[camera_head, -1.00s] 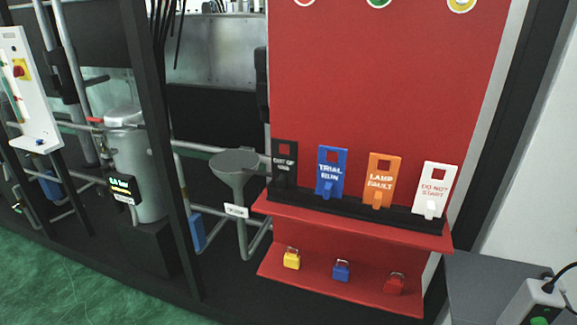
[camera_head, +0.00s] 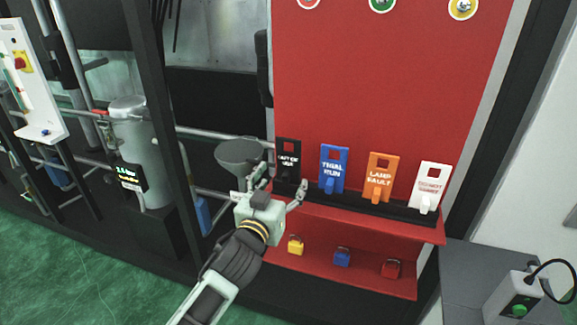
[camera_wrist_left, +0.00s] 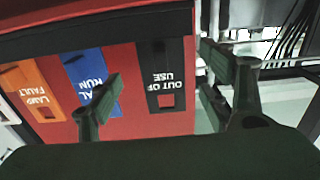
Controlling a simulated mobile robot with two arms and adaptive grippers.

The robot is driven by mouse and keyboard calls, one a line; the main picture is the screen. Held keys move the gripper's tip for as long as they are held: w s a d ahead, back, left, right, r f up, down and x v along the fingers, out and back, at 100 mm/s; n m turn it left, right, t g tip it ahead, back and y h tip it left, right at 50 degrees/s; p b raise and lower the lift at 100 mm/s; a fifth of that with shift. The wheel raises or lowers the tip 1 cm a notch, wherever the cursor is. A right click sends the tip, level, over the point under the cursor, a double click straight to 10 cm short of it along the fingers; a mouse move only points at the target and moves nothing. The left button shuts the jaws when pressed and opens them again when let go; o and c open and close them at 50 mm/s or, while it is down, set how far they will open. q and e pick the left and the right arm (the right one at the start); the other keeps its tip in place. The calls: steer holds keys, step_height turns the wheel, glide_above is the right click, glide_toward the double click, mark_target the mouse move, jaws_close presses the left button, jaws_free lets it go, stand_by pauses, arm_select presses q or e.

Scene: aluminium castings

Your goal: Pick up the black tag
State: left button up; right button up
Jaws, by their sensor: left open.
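The black tag (camera_head: 287,160), lettered "OUT OF USE" with a square hole, stands upright at the left end of the black holder on the red board. My left gripper (camera_head: 284,188) is open in front of it, low near the shelf edge, and partly covers its lower part in the head view. In the left wrist view the black tag (camera_wrist_left: 166,75) shows upside down between the two open fingers of the left gripper (camera_wrist_left: 165,105). The fingers appear apart from the tag; the exact gap is unclear. My right gripper does not show.
Blue (camera_head: 333,168), orange (camera_head: 380,177) and white (camera_head: 430,187) tags stand to the right in the same black holder (camera_head: 355,203). Small padlocks (camera_head: 342,257) sit on the lower red shelf (camera_head: 362,281). A grey funnel (camera_head: 238,152) stands close to the left of the black tag.

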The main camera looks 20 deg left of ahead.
mark_target(288, 168)
arm_select(q)
steer(key=w, duration=0.1)
steer(key=w+p, duration=0.1)
steer(key=w, duration=0.1)
steer(key=w+p, duration=0.1)
steer(key=w, duration=0.1)
steer(key=shift+w+a+r, duration=0.1)
steer(key=shift+w+r, duration=0.1)
steer(key=shift+r, duration=0.1)
steer(key=shift+w+f, duration=0.1)
steer(key=shift+w, duration=0.15)
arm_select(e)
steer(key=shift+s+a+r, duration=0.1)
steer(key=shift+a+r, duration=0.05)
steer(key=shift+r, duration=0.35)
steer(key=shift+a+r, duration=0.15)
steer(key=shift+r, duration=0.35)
arm_select(q)
steer(key=shift+c, duration=0.2)
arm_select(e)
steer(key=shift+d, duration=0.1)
arm_select(q)
steer(key=shift+c, duration=0.9)
steer(key=c, duration=1.1)
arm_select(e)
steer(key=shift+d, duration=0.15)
arm_select(q)
steer(key=shift+o, duration=0.2)
